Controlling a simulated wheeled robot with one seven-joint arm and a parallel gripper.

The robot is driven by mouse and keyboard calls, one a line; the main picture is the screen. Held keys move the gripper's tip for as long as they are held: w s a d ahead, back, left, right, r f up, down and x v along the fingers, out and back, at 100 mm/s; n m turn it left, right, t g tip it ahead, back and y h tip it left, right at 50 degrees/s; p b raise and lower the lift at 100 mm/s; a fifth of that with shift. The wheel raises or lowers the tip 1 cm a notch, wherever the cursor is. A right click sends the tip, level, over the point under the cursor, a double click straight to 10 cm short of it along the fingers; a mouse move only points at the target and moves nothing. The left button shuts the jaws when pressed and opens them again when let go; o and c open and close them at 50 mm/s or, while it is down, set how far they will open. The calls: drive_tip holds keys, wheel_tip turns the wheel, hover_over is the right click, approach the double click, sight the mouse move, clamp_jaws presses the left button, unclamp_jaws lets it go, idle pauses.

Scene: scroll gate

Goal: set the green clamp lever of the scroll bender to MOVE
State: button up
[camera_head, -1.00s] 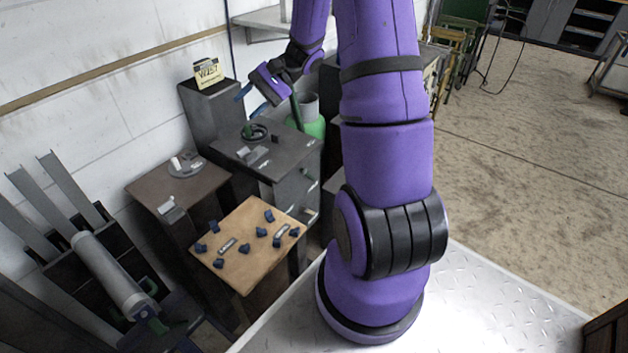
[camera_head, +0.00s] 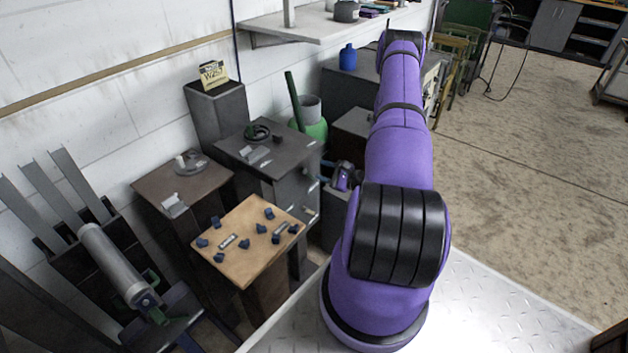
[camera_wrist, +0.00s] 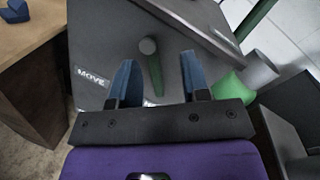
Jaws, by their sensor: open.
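The green clamp lever (camera_wrist: 155,76) shows in the wrist view on the dark grey face of the scroll bender's stand (camera_head: 287,186). It hangs from a round grey pivot (camera_wrist: 148,46) and points down, slightly right. A white MOVE label (camera_wrist: 91,78) lies to its left. My gripper (camera_wrist: 160,66) is open, with blue fingers on either side of the lever in the picture, the left one nearer. I see no clear contact; the depth gap cannot be told. In the head view my gripper (camera_head: 338,172) is partly hidden at the stand's right side, and the lever cannot be made out.
A long green bar (camera_head: 294,100) rises behind the stand beside a green rounded vessel (camera_head: 317,129). A wooden-topped table (camera_head: 240,258) with small blue blocks stands in front. Low dark cabinets (camera_head: 352,125) stand behind my gripper. Open floor (camera_head: 530,150) lies to the right.

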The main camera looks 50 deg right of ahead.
sight(311, 177)
drive_tip(key=s+d+f+m+h, duration=0.25)
drive_tip(key=s+f+h, duration=0.2)
drive_tip(key=f, duration=0.25)
drive_tip(key=shift+m+t+y, duration=0.25)
drive_tip(key=shift+t, duration=0.15)
drive_tip(key=w, duration=0.3)
drive_tip(key=w+a, duration=0.1)
drive_tip(key=w, duration=0.6)
drive_tip(key=shift+w+a, duration=0.3)
drive_tip(key=shift+a, duration=0.1)
clamp_jaws()
